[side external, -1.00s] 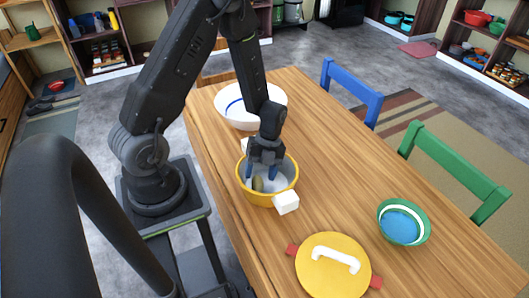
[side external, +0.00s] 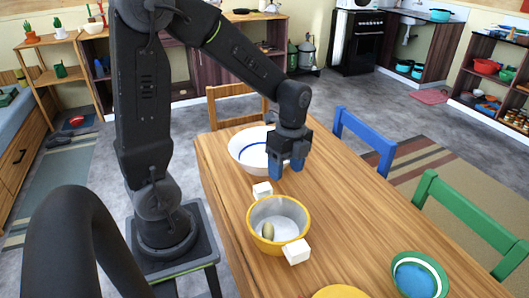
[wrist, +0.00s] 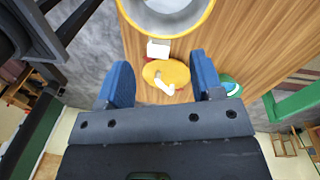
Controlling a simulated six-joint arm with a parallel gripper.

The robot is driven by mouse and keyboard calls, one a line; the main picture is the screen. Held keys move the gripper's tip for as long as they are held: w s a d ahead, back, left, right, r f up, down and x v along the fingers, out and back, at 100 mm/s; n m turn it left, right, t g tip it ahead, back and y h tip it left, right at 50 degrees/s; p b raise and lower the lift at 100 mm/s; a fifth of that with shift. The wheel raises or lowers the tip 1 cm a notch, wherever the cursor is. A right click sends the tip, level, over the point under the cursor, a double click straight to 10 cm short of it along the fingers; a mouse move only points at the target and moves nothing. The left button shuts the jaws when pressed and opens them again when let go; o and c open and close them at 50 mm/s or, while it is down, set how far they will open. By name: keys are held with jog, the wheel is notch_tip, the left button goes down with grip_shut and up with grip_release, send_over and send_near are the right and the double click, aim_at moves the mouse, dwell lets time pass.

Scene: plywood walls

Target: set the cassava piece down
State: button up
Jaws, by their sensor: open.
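A small brownish-olive piece (side external: 268,230), which I take to be the cassava piece, is inside the yellow pot (side external: 270,247), leaning near its left inner wall. The pot has a pale grey inside and white block handles, and stands on the wooden table. My gripper (side external: 286,168) is open and empty, raised above the table behind the pot, beside the right rim of the white bowl in the picture. In the wrist view my two blue fingers stand apart with nothing between them. The pot's rim (wrist: 172,28) shows at the top there; the piece is not visible in it.
A white bowl with a blue stripe (side external: 240,157) stands behind the pot. A yellow lid (side external: 340,292) with a white handle and a green bowl (side external: 418,273) lie nearer the front. Blue (side external: 365,140) and green (side external: 460,215) chairs line the right edge. The table's right middle is clear.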

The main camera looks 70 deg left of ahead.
jog(key=s+d+r+n+t, duration=0.3)
jog(key=s+r+n, duration=0.1)
jog(key=r+n, duration=0.2)
jog(key=s+d+r+n+t+y, duration=0.1)
jog(key=s+d+r+n+t, duration=0.2)
jog(key=n, duration=0.6)
notch_tip(320, 180, up, 3)
jog(key=shift+s+d+r+t, duration=0.1)
jog(key=shift+s+d+t, duration=0.3)
jog(key=shift+s, duration=0.65)
